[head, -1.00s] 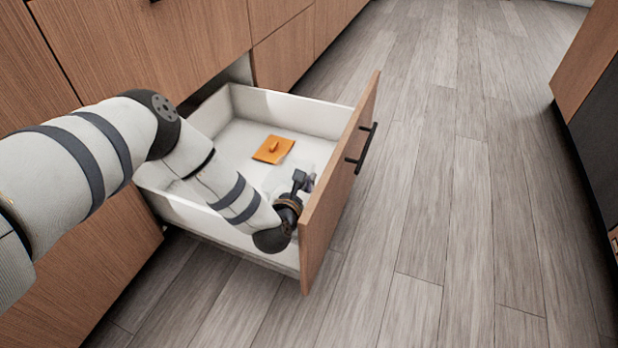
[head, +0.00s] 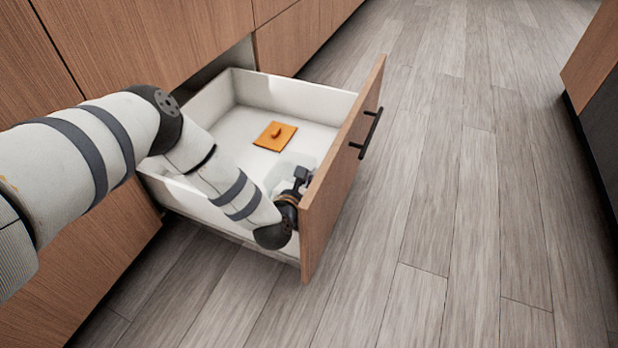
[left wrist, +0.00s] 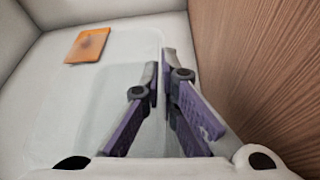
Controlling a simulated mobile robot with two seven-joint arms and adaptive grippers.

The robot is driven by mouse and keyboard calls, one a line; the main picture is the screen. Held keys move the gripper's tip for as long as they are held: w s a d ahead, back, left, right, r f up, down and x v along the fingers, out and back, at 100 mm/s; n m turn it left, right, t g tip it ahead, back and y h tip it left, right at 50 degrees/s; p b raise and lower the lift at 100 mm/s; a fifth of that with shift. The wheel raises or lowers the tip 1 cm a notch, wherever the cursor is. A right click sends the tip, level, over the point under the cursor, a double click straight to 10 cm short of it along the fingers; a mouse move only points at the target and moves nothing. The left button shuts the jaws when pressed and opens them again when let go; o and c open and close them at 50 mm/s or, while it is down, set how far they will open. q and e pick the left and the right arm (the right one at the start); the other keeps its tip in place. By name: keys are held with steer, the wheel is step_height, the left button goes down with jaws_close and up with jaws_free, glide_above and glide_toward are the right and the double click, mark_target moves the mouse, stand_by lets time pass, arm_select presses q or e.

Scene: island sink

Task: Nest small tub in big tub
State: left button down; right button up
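A translucent, pale tub (head: 281,176) sits in the open drawer, near its front panel. In the left wrist view its faint body (left wrist: 95,105) lies mostly left of my fingers. I cannot tell a second tub apart from it. My left gripper (head: 300,178) reaches down into the drawer at the tub's side by the front panel. In the left wrist view the purple-padded fingers (left wrist: 159,72) are drawn close together, with what looks like the tub's thin wall between them. My right gripper is not in view.
An orange square lid-like piece with a knob (head: 275,136) lies on the drawer floor, also in the left wrist view (left wrist: 88,45). The white-walled drawer (head: 280,98) has a wooden front (head: 342,180) close beside my gripper. Floor (head: 450,200) to the right is clear.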

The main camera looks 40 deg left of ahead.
arm_select(q)
steer(key=shift+f, duration=0.15)
steer(key=c, duration=2.3)
jaws_free()
steer(key=shift+f+b, duration=0.25)
steer(key=shift+b, duration=0.05)
steer(key=o, duration=0.6)
steer(key=shift+s, duration=0.1)
steer(key=v, duration=1.2)
steer(key=shift+r, duration=0.1)
